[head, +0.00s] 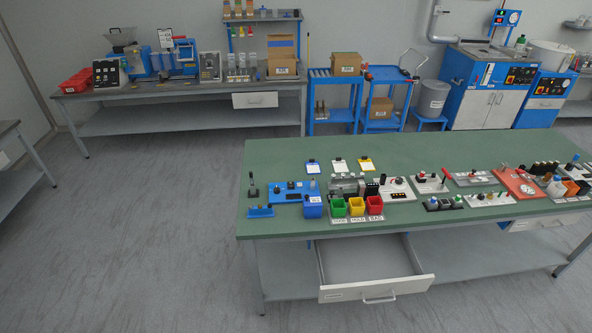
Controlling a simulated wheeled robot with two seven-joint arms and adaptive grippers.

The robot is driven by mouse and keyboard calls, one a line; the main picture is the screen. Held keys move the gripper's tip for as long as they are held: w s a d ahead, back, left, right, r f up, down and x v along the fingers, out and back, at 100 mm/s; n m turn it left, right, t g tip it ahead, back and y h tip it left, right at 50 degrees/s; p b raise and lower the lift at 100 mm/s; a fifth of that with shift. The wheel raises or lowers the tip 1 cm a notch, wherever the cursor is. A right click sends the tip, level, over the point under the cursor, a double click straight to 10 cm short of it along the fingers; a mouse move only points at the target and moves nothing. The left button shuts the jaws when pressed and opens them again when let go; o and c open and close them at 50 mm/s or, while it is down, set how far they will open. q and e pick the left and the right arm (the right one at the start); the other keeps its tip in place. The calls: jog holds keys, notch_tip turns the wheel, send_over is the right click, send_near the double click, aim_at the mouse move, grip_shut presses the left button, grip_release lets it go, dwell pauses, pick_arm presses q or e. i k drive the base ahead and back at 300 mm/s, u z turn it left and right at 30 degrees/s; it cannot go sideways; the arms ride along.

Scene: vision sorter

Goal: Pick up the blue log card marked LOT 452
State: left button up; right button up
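A small card with a blue edge (312,167) lies flat on the green tabletop (430,155), towards the back left. Its print is too small to read, so I cannot tell whether it says LOT 452. A whitish card (339,165) and a yellow-edged card (366,164) lie to its right in a row, apart from each other. Neither of my grippers shows in the head view.
A blue device (295,191) and green, yellow and red bins (356,207) stand in front of the cards. Several devices fill the table's right side. An open drawer (370,290) juts out from the front. The floor left of the table is clear.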

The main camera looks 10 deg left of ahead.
aim_at(313, 168)
jog(key=u, duration=1.8)
jog(key=i, duration=1.5)
jog(key=u, duration=0.05)
